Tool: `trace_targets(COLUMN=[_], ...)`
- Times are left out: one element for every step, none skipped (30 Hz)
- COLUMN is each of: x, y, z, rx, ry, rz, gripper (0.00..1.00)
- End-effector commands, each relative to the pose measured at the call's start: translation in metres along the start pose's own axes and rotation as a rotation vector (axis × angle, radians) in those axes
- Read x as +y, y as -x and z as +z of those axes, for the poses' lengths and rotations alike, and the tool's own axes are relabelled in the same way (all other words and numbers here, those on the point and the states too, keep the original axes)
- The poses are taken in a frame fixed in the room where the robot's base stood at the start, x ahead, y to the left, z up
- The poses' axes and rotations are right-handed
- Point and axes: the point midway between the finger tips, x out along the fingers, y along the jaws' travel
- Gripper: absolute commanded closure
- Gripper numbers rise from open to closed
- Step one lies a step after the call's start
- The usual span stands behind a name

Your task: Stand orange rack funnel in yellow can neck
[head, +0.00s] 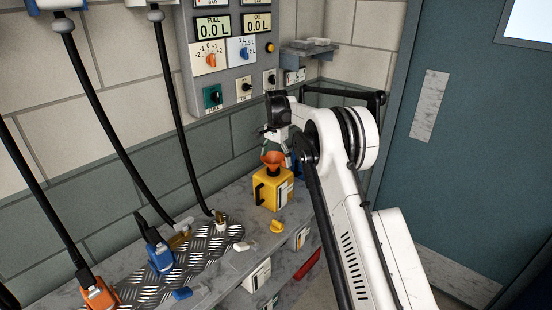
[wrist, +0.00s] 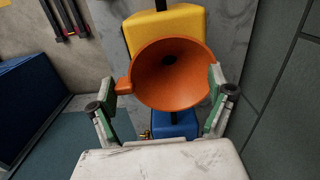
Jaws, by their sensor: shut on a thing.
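The orange funnel (head: 272,158) is wide mouth up over the top of the yellow can (head: 268,190) in the head view. It looks upright, and its narrow end meets the can's top there. I cannot tell whether the spout is inside the neck, which is hidden. In the wrist view the funnel (wrist: 172,75) fills the middle, with the yellow can (wrist: 165,28) behind it. My gripper (wrist: 162,92) is shut on the funnel, one finger at its side tab and the other at the opposite rim. My gripper (head: 277,143) also shows above the can in the head view.
A blue can (wrist: 175,128) stands close beside the yellow can. A yellow cap (head: 277,227) lies on the bench in front. Hoses with an orange nozzle (head: 100,294) and a blue nozzle (head: 159,255) are at left. The wall panel (head: 226,70) rises behind.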

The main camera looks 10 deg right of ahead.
Motion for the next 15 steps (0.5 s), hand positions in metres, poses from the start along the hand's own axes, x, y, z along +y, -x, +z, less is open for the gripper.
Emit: trace_targets(x=[0.0,0.0,0.0,0.0,0.0,0.0,0.0,0.0,0.0,0.0,0.0,0.0,0.0,0.0,0.0], y=[-0.0017,-0.0023,-0.0025,-0.0021,-0.0019,-0.0018,-0.0018,-0.0018,-0.0018,-0.0018,-0.0018,-0.0019,-0.0017,-0.0013,0.0001], z=[0.0,0.0,0.0,0.0,0.0,0.0,0.0,0.0,0.0,0.0,0.0,0.0,0.0,0.0,0.0], rx=[0.0,0.0,0.0,0.0,0.0,0.0,0.0,0.0,0.0,0.0,0.0,0.0,0.0,0.0,0.0], ry=[0.0,0.0,0.0,0.0,0.0,0.0,0.0,0.0,0.0,0.0,0.0,0.0,0.0,0.0,0.0], rz=[0.0,0.0,0.0,0.0,0.0,0.0,0.0,0.0,0.0,0.0,0.0,0.0,0.0,0.0,0.0], gripper=[0.42,0.42,0.12,0.08,0.04,0.0,0.0,0.0,0.0,0.0,0.0,0.0,0.0,0.0,0.0])
